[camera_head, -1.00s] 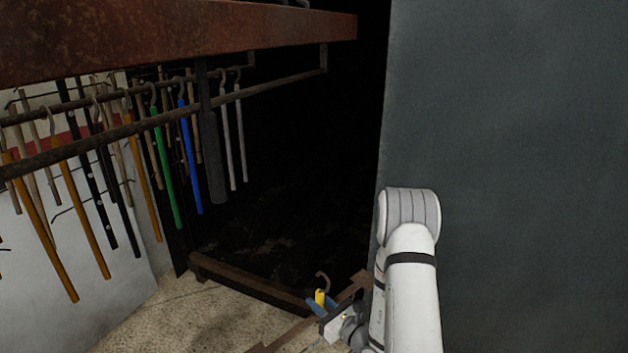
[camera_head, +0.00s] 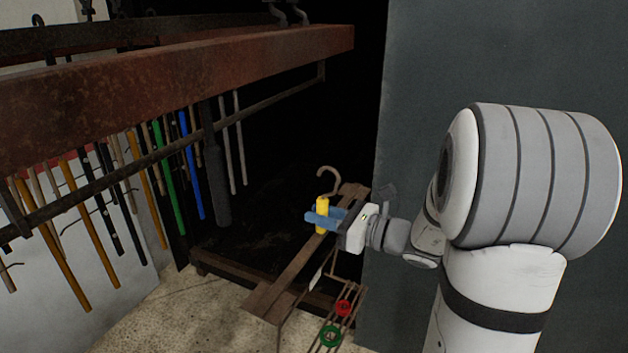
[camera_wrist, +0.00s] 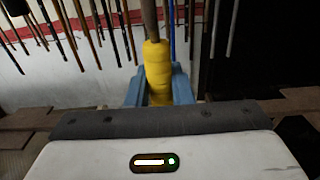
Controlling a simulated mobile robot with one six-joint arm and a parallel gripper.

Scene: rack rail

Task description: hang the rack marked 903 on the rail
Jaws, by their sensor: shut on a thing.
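My gripper (camera_head: 322,217) has blue fingers shut on the yellow-wrapped stem of a rack (camera_head: 290,275). The stem also shows in the wrist view (camera_wrist: 158,72), between both fingers. The rack has an open hook on top, a long brown bar, a white tag (camera_head: 316,278) and a lower wire frame with a red and a green disc. I cannot read a number on the tag. The rack hangs in the air, right of the rail (camera_head: 285,95) and apart from it. The rail is a thin rusty rod below a thick beam; its right end meets a short bracket.
Several coloured and wooden bars (camera_head: 190,165) hang along the left and middle of the rail. The rusty beam (camera_head: 180,85) runs above it. The rail's right stretch is bare. A dark grey wall (camera_head: 450,60) stands right, and a low ledge (camera_head: 225,267) lies on the floor.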

